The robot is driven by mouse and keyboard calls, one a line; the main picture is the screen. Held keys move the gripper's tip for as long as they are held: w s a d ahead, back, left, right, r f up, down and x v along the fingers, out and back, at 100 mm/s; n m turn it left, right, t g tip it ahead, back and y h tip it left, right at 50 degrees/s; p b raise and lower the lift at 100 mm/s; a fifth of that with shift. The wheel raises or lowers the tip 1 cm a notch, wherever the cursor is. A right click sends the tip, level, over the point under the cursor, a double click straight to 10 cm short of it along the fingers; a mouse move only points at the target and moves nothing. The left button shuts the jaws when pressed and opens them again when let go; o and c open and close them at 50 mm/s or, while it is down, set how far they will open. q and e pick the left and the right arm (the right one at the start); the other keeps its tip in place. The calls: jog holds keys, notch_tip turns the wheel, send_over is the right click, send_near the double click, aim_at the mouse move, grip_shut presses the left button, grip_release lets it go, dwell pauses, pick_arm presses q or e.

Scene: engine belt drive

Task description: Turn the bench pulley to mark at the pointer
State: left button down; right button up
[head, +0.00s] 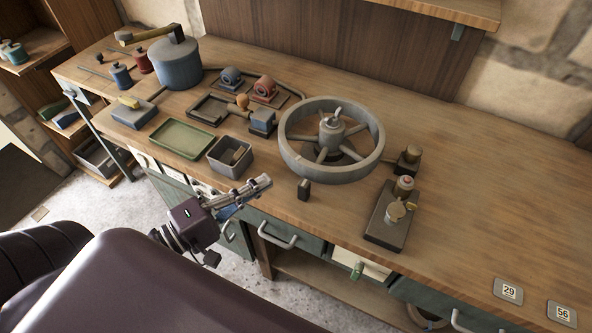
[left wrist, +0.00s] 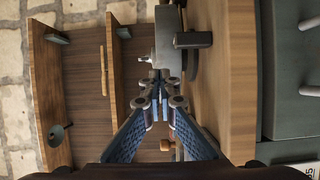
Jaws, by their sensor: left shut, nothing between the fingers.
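The bench pulley is a large grey spoked wheel (head: 372,158) lying flat on the wooden bench, with a hub (head: 331,130) at its centre. A small dark upright block (head: 304,188), perhaps the pointer, stands just in front of its rim. I cannot make out a mark on the rim. My left gripper (head: 264,183) is shut and empty, over the bench's front edge, left of the block and apart from the pulley. In the left wrist view its fingertips (left wrist: 156,77) meet, with the grey rim (left wrist: 167,38) and dark block (left wrist: 194,40) ahead. My right gripper is not in view.
A grey bin (head: 230,158) and green tray (head: 183,138) sit left of the pulley. A dark plate with knobs (head: 384,228) and a small dark box (head: 407,160) stand to its right. Bench top further right is clear, except number tags (head: 509,291) at the front edge.

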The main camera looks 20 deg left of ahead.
aim_at(308, 170)
pick_arm(q)
jog(key=x, duration=0.1)
jog(key=p+x, duration=0.1)
jog(key=x, duration=0.1)
jog(key=shift+w+d+r, duration=0.1)
jog(key=shift+w+r, duration=0.15)
jog(key=shift+w, duration=0.05)
jog(key=d, duration=0.1)
jog(key=w+d+p, duration=0.1)
jog(key=d+p, duration=0.1)
jog(key=shift+w+f, duration=0.1)
jog(key=shift+w, duration=0.2)
jog(key=shift+w+d, duration=0.1)
jog(key=shift+d, duration=0.45)
jog(key=shift+f, duration=0.15)
jog(key=shift+d, duration=0.15)
